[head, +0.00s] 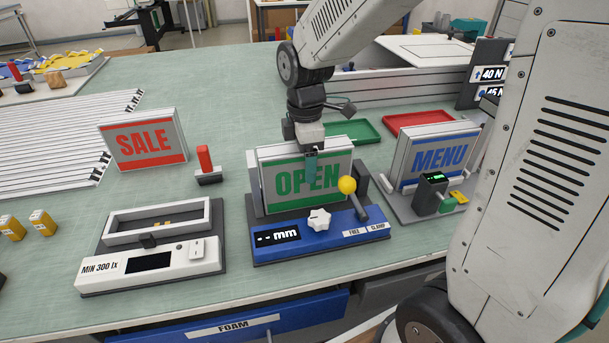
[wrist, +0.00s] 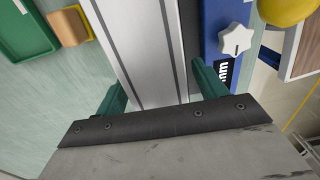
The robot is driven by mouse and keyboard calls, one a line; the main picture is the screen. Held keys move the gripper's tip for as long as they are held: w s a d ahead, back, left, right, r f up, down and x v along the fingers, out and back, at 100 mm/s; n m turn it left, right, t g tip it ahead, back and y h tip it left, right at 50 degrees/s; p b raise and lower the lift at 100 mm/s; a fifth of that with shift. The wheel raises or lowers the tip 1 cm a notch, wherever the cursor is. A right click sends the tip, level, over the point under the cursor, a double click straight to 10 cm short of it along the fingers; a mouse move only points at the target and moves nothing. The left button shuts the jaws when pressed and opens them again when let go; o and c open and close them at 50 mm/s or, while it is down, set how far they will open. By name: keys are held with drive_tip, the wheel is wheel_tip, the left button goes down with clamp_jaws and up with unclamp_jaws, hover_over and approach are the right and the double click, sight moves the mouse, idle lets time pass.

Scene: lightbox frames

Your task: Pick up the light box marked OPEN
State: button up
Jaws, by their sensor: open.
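The light box marked OPEN (head: 280,182), with green letters and green band on a pale face, stands upright in a blue clamp fixture (head: 345,232). My gripper (head: 311,165) is above it, pointing down, with one teal finger in front of its face; the other finger is hidden behind the box. In the wrist view, the open green fingers (wrist: 160,92) lie on either side of the box's silver top (wrist: 145,45). Gaps seem to show beside the fingers; contact is hard to tell. The fixture has a white knob (head: 319,219) and a yellow-ball lever (head: 347,185).
The SALE light box (head: 146,143) stands left, behind a white MIN 300 lx tester (head: 150,262). The MENU light box (head: 440,152) stands right in a grey fixture. Green (head: 352,132) and red (head: 415,121) trays lie behind. Bare table shows between SALE and the tester.

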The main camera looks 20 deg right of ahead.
drive_tip(key=shift+f, duration=0.35)
clamp_jaws()
drive_tip(key=shift+r, duration=0.15)
